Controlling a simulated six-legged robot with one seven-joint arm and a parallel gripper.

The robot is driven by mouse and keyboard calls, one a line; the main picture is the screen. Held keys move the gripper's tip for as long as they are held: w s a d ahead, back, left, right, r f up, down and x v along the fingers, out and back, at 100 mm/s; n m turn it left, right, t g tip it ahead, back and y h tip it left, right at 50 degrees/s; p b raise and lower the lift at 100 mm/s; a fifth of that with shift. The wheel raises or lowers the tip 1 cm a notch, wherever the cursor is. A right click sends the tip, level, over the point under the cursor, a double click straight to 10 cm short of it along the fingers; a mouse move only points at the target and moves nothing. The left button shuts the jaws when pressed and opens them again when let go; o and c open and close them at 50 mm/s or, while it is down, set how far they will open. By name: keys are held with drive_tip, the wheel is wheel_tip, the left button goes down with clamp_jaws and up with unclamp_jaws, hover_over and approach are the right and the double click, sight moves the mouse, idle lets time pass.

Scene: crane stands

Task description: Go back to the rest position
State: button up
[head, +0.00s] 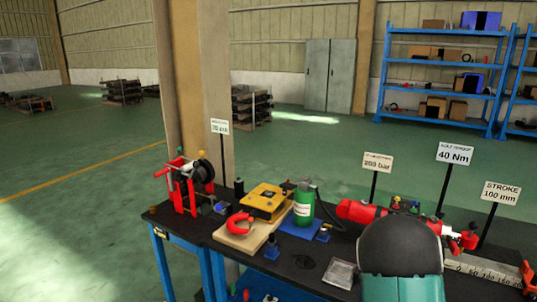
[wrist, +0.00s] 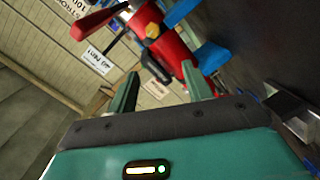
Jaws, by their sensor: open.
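My gripper (wrist: 160,92) shows in the wrist view, its two green fingers apart with nothing between them. Past the fingertips, in the wrist view, is a red cylinder (wrist: 170,48) with a blue part beside it. In the head view, a dark rounded link and a teal link of my arm stand in front of the bench at the lower right. They hide part of the bench and of the red cylinder (head: 358,211). My gripper's fingers do not show in the head view.
The dark bench (head: 290,270) holds a red reel device (head: 187,185), a yellow box (head: 265,201), a red shackle (head: 238,224) on a board, and a green bottle (head: 304,204). Sign posts, including the 40 Nm sign (head: 454,153), stand along its back. Open green floor (head: 80,225) lies left.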

drive_tip(key=s+a+r+m+g+y, duration=0.1)
drive_tip(key=s+a+r+m+y, duration=0.1)
drive_tip(key=a+r, duration=0.35)
drive_tip(key=s+a+r+m+g+y, duration=0.1)
drive_tip(key=s+a+r+y, duration=0.15)
drive_tip(key=a, duration=0.55)
drive_tip(key=s+a+r+m+g+y, duration=0.1)
drive_tip(key=s+a+r+m+y, duration=0.1)
drive_tip(key=a+r, duration=0.35)
drive_tip(key=s+a+r+g+y, duration=0.1)
drive_tip(key=s+a+g, duration=0.1)
drive_tip(key=s+a, duration=0.5)
drive_tip(key=s+a+r+g+y, duration=0.2)
drive_tip(key=s+a, duration=0.6)
drive_tip(key=s, duration=0.7)
drive_tip(key=shift+a+g, duration=0.3)
drive_tip(key=shift+g, duration=0.1)
